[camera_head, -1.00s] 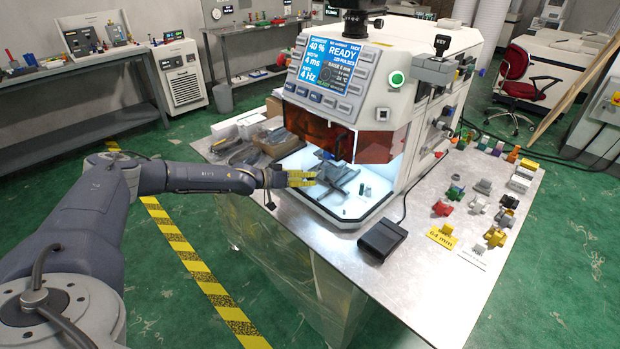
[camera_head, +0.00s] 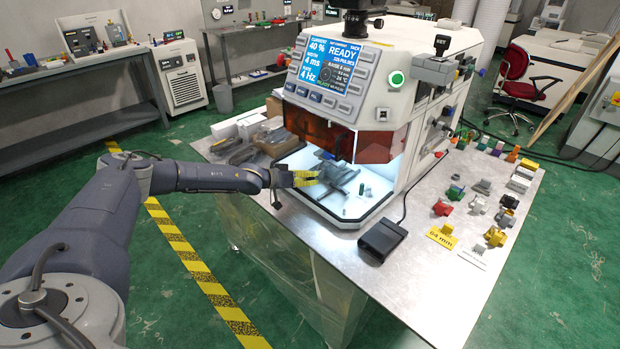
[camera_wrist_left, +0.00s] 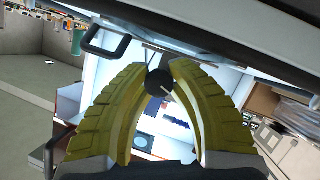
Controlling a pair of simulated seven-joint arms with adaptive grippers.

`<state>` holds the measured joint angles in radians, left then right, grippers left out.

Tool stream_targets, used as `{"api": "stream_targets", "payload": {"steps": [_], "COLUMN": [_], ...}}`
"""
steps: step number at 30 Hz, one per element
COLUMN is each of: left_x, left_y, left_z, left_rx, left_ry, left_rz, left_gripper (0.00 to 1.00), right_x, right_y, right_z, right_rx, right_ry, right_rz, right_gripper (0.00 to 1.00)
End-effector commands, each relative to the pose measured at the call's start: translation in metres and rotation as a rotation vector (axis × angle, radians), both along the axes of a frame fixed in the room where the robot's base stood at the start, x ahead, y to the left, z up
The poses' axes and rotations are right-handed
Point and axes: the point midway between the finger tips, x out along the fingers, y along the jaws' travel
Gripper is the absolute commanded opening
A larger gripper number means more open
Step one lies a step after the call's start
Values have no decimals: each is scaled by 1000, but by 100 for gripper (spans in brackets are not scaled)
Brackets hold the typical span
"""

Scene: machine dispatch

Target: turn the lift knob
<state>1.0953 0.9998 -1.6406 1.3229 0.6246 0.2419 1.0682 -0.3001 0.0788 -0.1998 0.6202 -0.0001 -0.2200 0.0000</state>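In the left wrist view the lift knob (camera_wrist_left: 158,83) is a small dark round disc with a pale pointer line. It sits between the tips of my left gripper's two ridged yellow fingers. The fingers are apart, close on both sides of the knob; whether they touch it I cannot tell. In the head view my left gripper (camera_head: 308,178) is at the left front of the white machine (camera_head: 388,100), by its lit chamber opening. I cannot make out the knob there. My right gripper is not in view.
The machine's amber shield (camera_head: 318,133) hangs just above the gripper. A grey fixture (camera_head: 340,177) stands in the lit chamber. A black pedal (camera_head: 383,240) lies on the metal table (camera_head: 415,285). Several small coloured parts lie at the right. The table's front is clear.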

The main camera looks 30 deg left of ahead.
Motion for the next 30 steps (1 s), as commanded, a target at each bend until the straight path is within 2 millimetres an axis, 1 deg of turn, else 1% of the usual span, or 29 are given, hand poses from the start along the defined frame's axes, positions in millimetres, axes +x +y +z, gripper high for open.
{"api": "stream_targets", "payload": {"steps": [1, 3, 4, 23, 30], "left_x": [0, 0, 0, 0, 0], "left_y": [0, 0, 0, 1, 1], "left_z": [0, 0, 0, 0, 1], "left_rx": [0, 0, 0, 28, 86], "left_ry": [0, 0, 0, -8, -26], "left_rz": [0, 0, 0, 1, 2], "left_gripper": [10, 1, 0, 0, 0], "right_x": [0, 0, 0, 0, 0], "right_y": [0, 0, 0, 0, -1], "right_z": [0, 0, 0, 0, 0], "right_rx": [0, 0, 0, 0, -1], "right_ry": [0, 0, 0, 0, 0], "right_rz": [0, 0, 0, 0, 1], "right_gripper": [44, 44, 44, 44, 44]}}
